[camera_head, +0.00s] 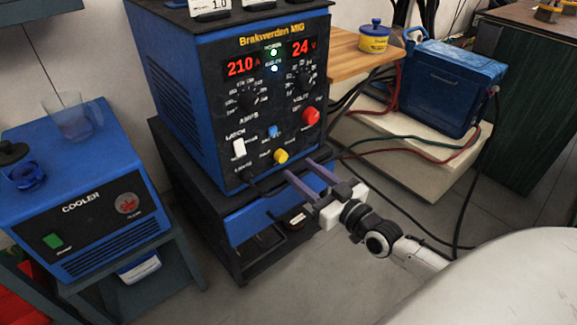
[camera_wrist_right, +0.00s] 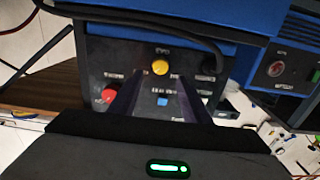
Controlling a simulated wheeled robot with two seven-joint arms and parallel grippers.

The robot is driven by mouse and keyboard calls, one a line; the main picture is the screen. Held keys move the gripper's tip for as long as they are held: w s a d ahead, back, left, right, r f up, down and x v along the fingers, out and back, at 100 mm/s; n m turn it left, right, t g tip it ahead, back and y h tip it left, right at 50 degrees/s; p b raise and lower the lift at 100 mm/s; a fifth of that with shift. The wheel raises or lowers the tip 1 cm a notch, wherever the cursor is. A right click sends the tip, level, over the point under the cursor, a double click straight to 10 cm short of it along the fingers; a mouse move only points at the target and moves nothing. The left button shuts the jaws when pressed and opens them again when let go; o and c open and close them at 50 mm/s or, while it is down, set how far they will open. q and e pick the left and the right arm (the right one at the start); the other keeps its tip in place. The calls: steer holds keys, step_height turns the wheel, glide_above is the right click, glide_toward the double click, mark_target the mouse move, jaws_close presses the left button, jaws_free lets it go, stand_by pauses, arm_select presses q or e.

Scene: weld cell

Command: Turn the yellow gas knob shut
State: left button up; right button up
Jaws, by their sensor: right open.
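The yellow gas knob (camera_head: 281,156) is low on the front panel of the blue Brakwerden MIG welder (camera_head: 178,65). It also shows in the right wrist view (camera_wrist_right: 160,67), where the panel appears upside down. My right gripper (camera_head: 299,167) is open, its two purple fingers pointing at the lower front panel. In the head view the fingertips are just below and right of the yellow knob. The knob does not look gripped. Whether a fingertip touches the panel, I cannot tell. My left gripper is not in view.
A red knob (camera_head: 310,117), a blue button (camera_head: 272,131) and a white switch (camera_head: 239,148) are close to the yellow knob. A blue cooler (camera_head: 110,240) stands at left. Cables run over the floor and low shelf at right. Clear floor lies in front.

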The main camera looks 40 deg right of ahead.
mark_target(284, 157)
arm_select(q)
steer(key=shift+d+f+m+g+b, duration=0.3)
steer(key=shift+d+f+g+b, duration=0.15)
steer(key=shift+b, duration=0.2)
arm_select(e)
steer(key=w, duration=0.6)
steer(key=shift+a, duration=0.25)
steer(key=shift+s, duration=0.1)
